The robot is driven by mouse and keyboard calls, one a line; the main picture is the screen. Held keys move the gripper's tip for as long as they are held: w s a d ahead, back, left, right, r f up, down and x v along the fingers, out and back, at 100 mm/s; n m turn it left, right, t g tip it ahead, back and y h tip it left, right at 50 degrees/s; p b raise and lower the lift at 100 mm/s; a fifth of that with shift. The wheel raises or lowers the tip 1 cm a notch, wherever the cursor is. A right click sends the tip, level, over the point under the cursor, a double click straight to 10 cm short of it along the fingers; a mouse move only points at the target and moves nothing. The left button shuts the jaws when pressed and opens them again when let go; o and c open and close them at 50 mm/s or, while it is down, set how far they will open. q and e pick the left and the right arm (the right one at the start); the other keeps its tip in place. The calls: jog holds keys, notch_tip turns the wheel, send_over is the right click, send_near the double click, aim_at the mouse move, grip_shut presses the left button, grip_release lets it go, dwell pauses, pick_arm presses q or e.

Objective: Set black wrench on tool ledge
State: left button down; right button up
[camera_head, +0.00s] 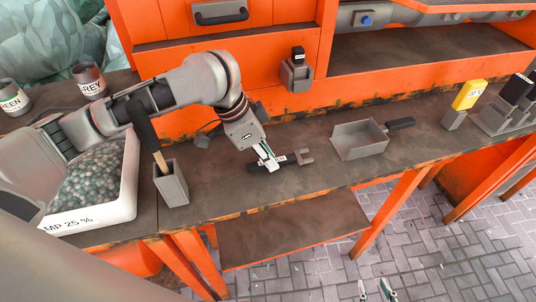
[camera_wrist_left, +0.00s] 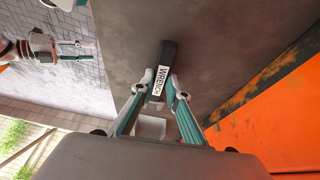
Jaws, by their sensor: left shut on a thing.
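The black wrench has a dark handle with a white label and a grey open-ended head (camera_head: 305,157). In the head view it is over the middle of the brown workbench top (camera_head: 235,187). My left gripper (camera_head: 270,163) is shut on its handle. In the left wrist view the handle with its "WRENCH" label (camera_wrist_left: 160,80) sits between the fingertips (camera_wrist_left: 160,88). I cannot tell if the wrench touches the bench. My right gripper (camera_head: 375,290) is open and empty at the bottom edge, beyond the bench front; it also shows in the left wrist view (camera_wrist_left: 82,50). No surface is labelled as the tool ledge; a brown shelf (camera_head: 400,50) runs at the back right.
A grey tray (camera_head: 362,140) with a black-handled tool stands right of the wrench. A grey holder (camera_head: 172,185) with a black-handled tool is left. A white bin of pellets (camera_head: 120,205) is far left.

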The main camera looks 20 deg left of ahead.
pick_arm(q)
jog(key=shift+f, duration=0.35)
jog(key=c, duration=2)
grip_release()
jog(key=shift+o, duration=0.2)
